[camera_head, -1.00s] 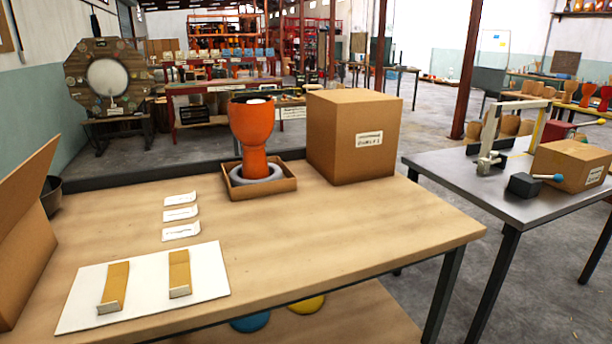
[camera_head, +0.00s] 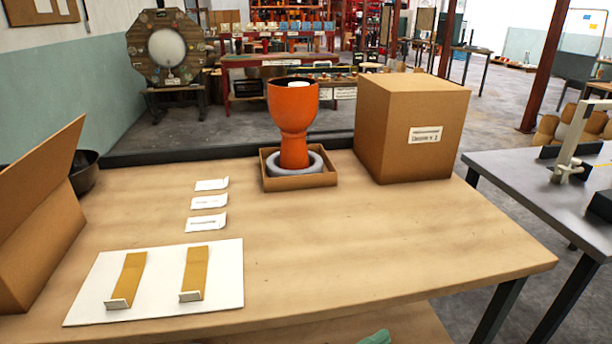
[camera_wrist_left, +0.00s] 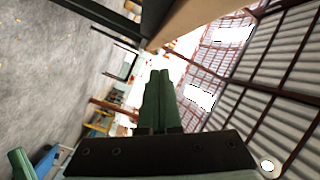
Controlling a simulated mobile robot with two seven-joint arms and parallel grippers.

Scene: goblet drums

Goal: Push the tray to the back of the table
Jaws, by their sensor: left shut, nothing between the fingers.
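A low brown cardboard tray (camera_head: 302,183) stands near the back of the wooden table (camera_head: 370,240) in the head view. In it, an orange goblet drum (camera_head: 293,110) stands upright in a grey ring (camera_head: 313,162). A dark raised edge (camera_head: 205,154) runs along the table's back; I cannot tell whether the tray touches it. A small green tip of my left gripper (camera_head: 377,338) shows at the bottom, in front of the table and well apart from the tray. In the left wrist view its green fingers (camera_wrist_left: 160,95) are together and empty. My right gripper is not in view.
A large closed cardboard box (camera_head: 410,130) stands right of the tray. White labels (camera_head: 208,201) and a white board (camera_head: 220,280) with two tan holders lie front left. An open carton (camera_head: 40,220) stands at the left. The table's front right is clear.

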